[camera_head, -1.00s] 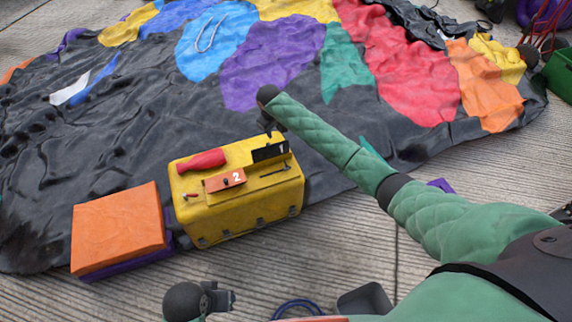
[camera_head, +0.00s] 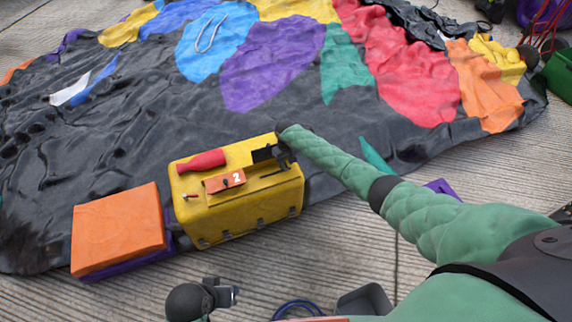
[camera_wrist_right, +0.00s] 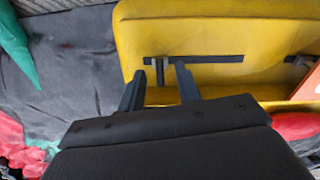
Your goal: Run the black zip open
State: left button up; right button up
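The yellow box (camera_head: 240,215) stands at the edge of the dark fabric. On its top is a thin black strip (camera_head: 277,172), likely the zip; it also shows in the wrist view (camera_wrist_right: 215,58) with a small upright black tab (camera_wrist_right: 160,72) near its left end. My right gripper (camera_head: 272,153) is low over the box's right end. In the wrist view its two fingers (camera_wrist_right: 160,80) are apart, with the tab between or just beyond their tips; I cannot tell whether they touch it. My left gripper (camera_head: 228,295) hangs at the bottom, away from the box; its fingers are unclear.
A red bottle-shaped piece (camera_head: 202,161) and an orange block marked 2 (camera_head: 225,181) are on the box top. An orange slab (camera_head: 118,228) lies left of the box. The colourful fabric (camera_head: 270,70) spreads behind.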

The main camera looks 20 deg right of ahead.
aim_at(264, 177)
jog(key=shift+f, duration=0.9)
pick_arm(q)
jog(key=shift+f, duration=0.1)
pick_arm(e)
grip_shut()
